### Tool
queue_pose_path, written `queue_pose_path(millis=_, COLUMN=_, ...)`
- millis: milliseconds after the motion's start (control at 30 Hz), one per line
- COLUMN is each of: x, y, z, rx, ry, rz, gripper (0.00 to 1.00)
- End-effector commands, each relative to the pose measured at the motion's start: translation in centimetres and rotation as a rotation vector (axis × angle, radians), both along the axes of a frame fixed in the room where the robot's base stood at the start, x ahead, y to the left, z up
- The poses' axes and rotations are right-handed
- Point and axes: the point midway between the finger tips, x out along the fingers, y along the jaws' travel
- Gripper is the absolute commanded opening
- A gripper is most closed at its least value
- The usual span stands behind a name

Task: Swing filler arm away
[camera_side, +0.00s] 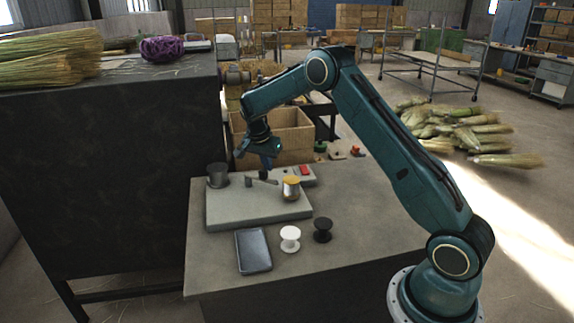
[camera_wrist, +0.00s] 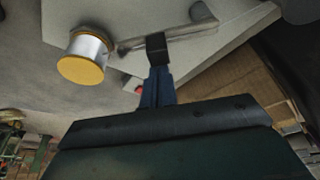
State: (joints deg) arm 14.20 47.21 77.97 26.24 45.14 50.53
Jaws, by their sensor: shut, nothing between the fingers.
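The filler arm (camera_side: 262,182) is a thin grey bar lying low across the grey base plate (camera_side: 235,216), between a dark grey cup (camera_side: 217,174) and a spool with a yellow top (camera_side: 291,188). In the wrist view the bar (camera_wrist: 186,32) runs from beside the yellow-ended spool (camera_wrist: 86,56) to the upper right. My gripper (camera_side: 264,174) points down over the middle of the bar. Its dark fingertips (camera_wrist: 156,45) are shut and appear at the bar's near side. I cannot tell whether they touch it.
A red button (camera_side: 304,170) sits at the plate's back right. A white spool (camera_side: 290,239), a black spool (camera_side: 322,230) and a dark tray (camera_side: 254,251) stand in front of the plate. A cardboard box (camera_side: 288,134) is behind. The table's right side is clear.

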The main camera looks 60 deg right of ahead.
Motion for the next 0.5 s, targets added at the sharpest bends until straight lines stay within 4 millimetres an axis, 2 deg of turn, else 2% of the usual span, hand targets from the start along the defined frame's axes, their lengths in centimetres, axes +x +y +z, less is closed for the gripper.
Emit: queue_pose_path(millis=500, x=-0.10, y=0.41, z=0.01, rx=0.000, ry=0.000, rz=-0.064, gripper=0.00)
